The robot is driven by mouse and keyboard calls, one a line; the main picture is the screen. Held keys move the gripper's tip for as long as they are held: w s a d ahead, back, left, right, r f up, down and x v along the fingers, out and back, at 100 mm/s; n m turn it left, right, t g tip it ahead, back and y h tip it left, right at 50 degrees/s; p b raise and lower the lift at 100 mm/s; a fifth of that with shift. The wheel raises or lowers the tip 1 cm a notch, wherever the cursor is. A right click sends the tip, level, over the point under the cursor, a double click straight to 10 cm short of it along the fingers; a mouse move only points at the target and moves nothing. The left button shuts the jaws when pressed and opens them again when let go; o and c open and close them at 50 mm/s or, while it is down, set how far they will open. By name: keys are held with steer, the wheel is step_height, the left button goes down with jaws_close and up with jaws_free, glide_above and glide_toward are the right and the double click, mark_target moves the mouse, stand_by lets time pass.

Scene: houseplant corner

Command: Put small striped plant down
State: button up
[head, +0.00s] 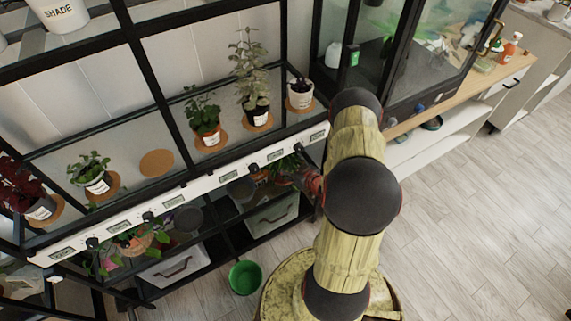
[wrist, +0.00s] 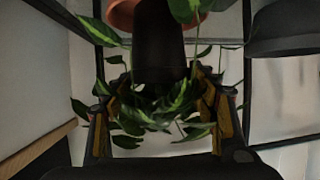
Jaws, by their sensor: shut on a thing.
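The small striped plant (wrist: 142,115) has dark green leaves with pale green stripes and fills the space between my fingers in the wrist view. My gripper (wrist: 160,75) is shut on it, with a finger with a yellowish pad on each side. A dark pot-like shape (wrist: 158,45) stands just beyond the leaves; I cannot tell whether it is this plant's pot. In the head view my gripper reaches in under the shelf's front rail, mostly hidden by my arm. Green leaves (head: 284,164) show there beside it.
A terracotta pot (wrist: 121,14) is close in the wrist view. Above the rail (head: 180,190), several potted plants stand on cork mats, and one cork mat (head: 157,163) is bare. Bins (head: 272,214) sit below; a green bucket (head: 245,277) is on the floor.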

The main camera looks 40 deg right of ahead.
steer(key=shift+f, duration=0.3)
steer(key=o, duration=1.7)
steer(key=shift+c, duration=0.2)
steer(key=shift+s+r, duration=0.2)
steer(key=shift+r, duration=0.3)
steer(key=p+v, duration=0.4)
steer(key=v, duration=0.7)
steer(key=shift+s, duration=0.25)
